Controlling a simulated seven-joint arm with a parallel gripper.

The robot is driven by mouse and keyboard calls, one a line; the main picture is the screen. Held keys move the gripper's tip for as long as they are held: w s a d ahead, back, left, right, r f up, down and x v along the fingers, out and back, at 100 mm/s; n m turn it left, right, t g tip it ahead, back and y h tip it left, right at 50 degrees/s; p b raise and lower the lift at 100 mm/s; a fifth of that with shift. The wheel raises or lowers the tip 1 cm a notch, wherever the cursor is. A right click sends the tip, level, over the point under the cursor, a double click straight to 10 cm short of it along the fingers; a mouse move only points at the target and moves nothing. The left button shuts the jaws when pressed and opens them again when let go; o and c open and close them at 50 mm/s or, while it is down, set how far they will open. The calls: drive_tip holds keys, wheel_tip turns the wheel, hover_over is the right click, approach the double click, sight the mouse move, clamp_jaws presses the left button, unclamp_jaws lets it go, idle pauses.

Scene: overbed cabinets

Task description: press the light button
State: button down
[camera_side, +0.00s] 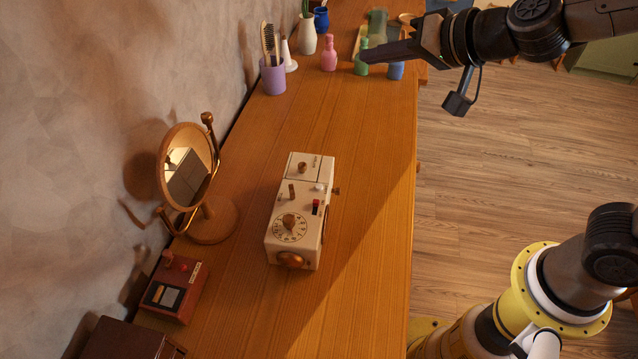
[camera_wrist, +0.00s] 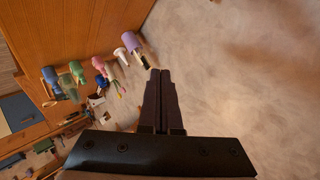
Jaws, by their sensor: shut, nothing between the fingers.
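In the side view a cream box (camera_side: 301,214) stands mid-table, with a numbered dial (camera_side: 290,227), a small red-and-black switch (camera_side: 316,207), a white knob (camera_side: 319,187) and wooden knobs. A dark red box (camera_side: 173,287) with a red round knob (camera_side: 182,267) sits nearer the camera by the wall. I cannot tell which control is the light button. My gripper (camera_side: 364,55) is shut and empty, high at the far end of the table, well away from both boxes. In the wrist view its closed fingers (camera_wrist: 160,74) point toward the wall; neither box is clearly visible there.
A round mirror (camera_side: 187,168) stands left of the cream box. A purple cup (camera_side: 273,76) with brushes, a pink bottle (camera_side: 329,54), a green bottle (camera_side: 361,58) and vases are at the far end, near my gripper. The table's right strip is clear.

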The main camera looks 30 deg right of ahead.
drive_tip(key=w+a+f+g, duration=0.1)
drive_tip(key=a+f, duration=0.4)
drive_tip(key=f, duration=0.1)
drive_tip(key=g, duration=0.2)
hover_over(319, 187)
drive_tip(key=s, duration=0.1)
wheel_tip(319, 187, down, 5)
drive_tip(key=shift+d+f+n, duration=0.1)
drive_tip(key=shift+f+n, duration=0.05)
drive_tip(key=shift+n, duration=0.25)
drive_tip(key=shift+f, duration=4.4)
drive_tip(key=shift+f, duration=0.15)
drive_tip(key=shift+f, duration=0.3)
